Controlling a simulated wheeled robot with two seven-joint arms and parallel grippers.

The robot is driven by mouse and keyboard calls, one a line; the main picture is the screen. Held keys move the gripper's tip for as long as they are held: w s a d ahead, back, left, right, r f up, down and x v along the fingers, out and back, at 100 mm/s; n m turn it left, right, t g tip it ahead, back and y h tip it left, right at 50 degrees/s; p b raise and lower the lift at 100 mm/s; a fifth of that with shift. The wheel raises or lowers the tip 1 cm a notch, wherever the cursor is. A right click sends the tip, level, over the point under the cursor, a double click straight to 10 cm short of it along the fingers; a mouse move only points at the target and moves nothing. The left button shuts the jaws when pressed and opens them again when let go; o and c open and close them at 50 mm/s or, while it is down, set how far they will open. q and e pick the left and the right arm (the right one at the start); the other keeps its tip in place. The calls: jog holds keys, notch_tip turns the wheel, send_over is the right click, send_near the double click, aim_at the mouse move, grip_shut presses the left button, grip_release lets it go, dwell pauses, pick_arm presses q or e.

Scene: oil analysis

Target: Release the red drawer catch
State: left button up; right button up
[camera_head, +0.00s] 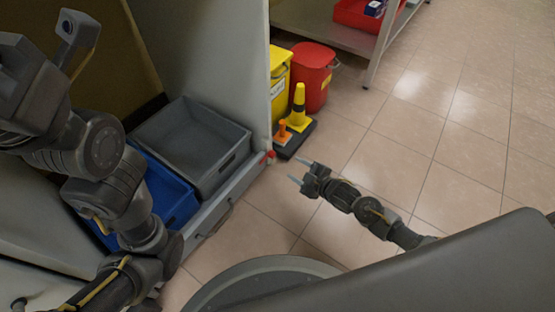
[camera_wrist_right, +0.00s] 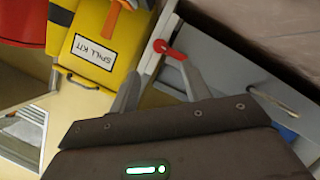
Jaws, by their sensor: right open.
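The red drawer catch (camera_head: 270,156) is a small red piece at the far right end of the low grey drawer front (camera_head: 232,190). In the right wrist view the catch (camera_wrist_right: 169,50) shows as a red lever at the corner of the drawer, beyond my fingertips. My right gripper (camera_head: 298,171) is open and empty, to the right of the catch and apart from it in the head view. In the right wrist view its two fingers (camera_wrist_right: 160,84) point toward the catch. My left arm comes in at the left, but its fingers do not show.
A grey crate (camera_head: 222,163) and a blue crate (camera_head: 169,198) sit in the drawer. Beside the catch stand a yellow spill kit bin (camera_head: 278,88), a red bin (camera_head: 318,78), and a yellow cone (camera_head: 298,105) on a dark base. The tiled floor to the right is clear.

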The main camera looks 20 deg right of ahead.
aim_at(274, 156)
jog(key=b+x, duration=0.6)
jog(key=x, duration=0.3)
jog(key=shift+f, duration=0.15)
jog(key=shift+w+a+b, duration=0.4)
jog(key=shift+w+a, duration=0.05)
jog(key=shift+w, duration=0.25)
